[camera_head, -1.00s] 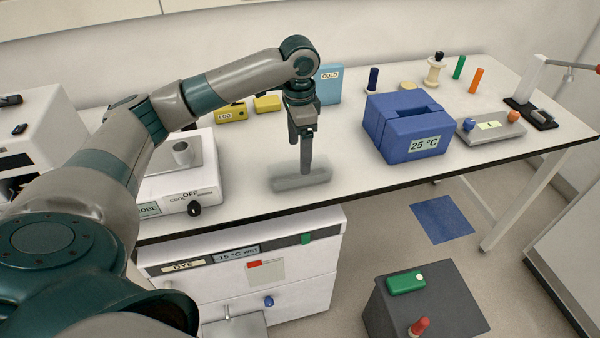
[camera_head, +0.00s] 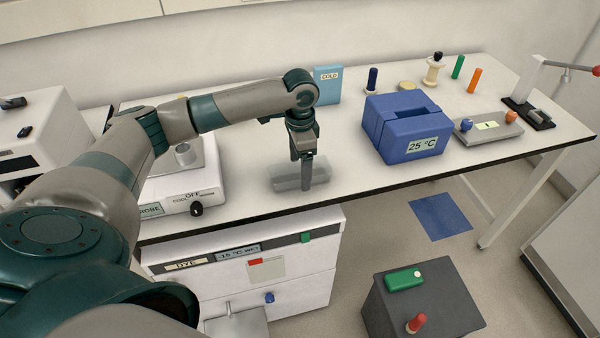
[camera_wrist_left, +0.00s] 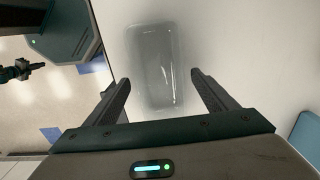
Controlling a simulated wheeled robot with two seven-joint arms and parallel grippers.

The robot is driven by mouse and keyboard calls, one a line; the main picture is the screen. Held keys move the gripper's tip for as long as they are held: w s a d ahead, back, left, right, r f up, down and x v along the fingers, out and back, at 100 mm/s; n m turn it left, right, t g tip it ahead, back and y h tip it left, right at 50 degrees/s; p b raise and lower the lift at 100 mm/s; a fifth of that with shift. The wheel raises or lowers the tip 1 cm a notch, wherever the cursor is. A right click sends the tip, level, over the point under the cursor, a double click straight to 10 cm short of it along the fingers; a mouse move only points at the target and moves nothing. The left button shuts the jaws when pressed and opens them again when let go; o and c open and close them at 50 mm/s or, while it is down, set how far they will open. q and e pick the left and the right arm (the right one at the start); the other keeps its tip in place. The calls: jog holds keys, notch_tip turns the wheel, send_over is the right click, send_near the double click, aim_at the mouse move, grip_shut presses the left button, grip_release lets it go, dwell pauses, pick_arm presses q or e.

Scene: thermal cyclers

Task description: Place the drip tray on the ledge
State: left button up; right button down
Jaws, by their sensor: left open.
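The drip tray looks like the clear, shallow, rounded tray (camera_head: 286,178) lying on the bench near its front edge. It also shows in the left wrist view (camera_wrist_left: 155,50), lengthwise between and beyond the fingers. My left gripper (camera_head: 307,187) points down at the tray, with its fingers hiding part of it. In the wrist view its two fingers (camera_wrist_left: 161,78) are spread apart with nothing held; I cannot tell whether they touch the tray. I cannot tell for sure which surface is the ledge. A dark gripper-like shape at the wrist view's left edge may be my right gripper.
A white cabinet (camera_head: 300,280) with a tap and a grey plate (camera_head: 240,323) is below the bench. A dark box (camera_head: 440,310) stands on the floor.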

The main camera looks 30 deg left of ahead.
pick_arm(q)
jog(key=shift+f, duration=1)
jog(key=c, duration=1.2)
jog(key=shift+r, duration=0.15)
jog(key=shift+c, duration=0.2)
jog(key=shift+r, duration=0.55)
notch_tip(320, 180, up, 2)
jog(key=shift+r+b, duration=0.15)
jog(key=shift+b, duration=0.65)
jog(key=d+r+b, duration=0.3)
jog(key=d+r, duration=0.4)
jog(key=d, duration=0.4)
jog(key=shift+w+d+r, duration=0.15)
jog(key=shift+d+r, duration=0.05)
jog(key=shift+d, duration=0.15)
